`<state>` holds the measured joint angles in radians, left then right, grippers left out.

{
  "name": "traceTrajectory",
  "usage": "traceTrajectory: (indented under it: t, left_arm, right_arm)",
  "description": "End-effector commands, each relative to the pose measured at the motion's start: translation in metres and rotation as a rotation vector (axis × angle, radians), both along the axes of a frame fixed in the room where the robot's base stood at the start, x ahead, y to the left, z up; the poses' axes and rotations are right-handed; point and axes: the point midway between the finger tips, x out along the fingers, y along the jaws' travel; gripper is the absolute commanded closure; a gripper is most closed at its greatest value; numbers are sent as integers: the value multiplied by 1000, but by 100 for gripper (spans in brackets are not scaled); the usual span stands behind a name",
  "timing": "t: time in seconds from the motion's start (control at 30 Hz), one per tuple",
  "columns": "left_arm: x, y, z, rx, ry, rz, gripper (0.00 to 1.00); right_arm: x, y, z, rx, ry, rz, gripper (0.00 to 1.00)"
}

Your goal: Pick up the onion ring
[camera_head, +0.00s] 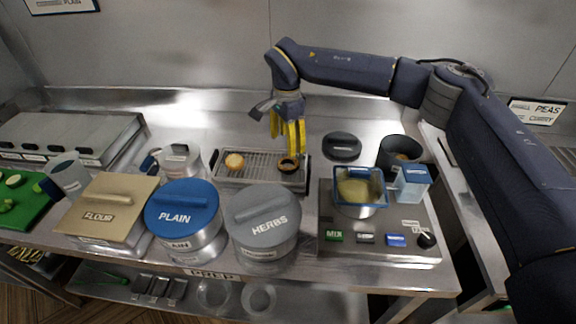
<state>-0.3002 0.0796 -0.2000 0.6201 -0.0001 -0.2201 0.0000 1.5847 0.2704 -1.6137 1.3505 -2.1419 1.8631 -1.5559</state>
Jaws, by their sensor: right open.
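A wire rack tray (262,172) on the steel counter holds two small round pieces. One is a golden-orange round piece (234,161) at its left. The other is a dark brown ring-like piece (288,165) at its right. I cannot tell for certain which is the onion ring. My right gripper (289,147) points down with its yellow fingers open, just above the dark piece. Its fingertips partly overlap the back of that piece, and contact cannot be judged. My left gripper is out of view.
Lidded containers marked flour (108,201), plain (183,215) and herbs (263,220) stand in front of the rack. A fryer unit with a basket (361,187) is at the right. A dark pot (402,150) stands behind it. A green board (20,204) lies far left.

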Motion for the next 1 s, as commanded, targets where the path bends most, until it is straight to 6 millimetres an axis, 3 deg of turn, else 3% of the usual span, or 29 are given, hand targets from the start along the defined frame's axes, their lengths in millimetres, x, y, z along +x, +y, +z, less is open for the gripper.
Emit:
traceTrajectory:
  t: [0.2, 0.47, 0.8, 1.0]
  left_arm:
    - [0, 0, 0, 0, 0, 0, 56]
    - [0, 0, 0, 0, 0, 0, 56]
    - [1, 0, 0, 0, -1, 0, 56]
    - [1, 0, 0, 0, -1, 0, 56]
  right_arm:
    - [0, 0, -28, 1, 2, 0, 34]
    - [0, 0, -39, 1, 0, -1, 34]
    - [0, -3, -76, 1, 2, -2, 34]
    - [1, -3, -88, 1, 0, -1, 34]
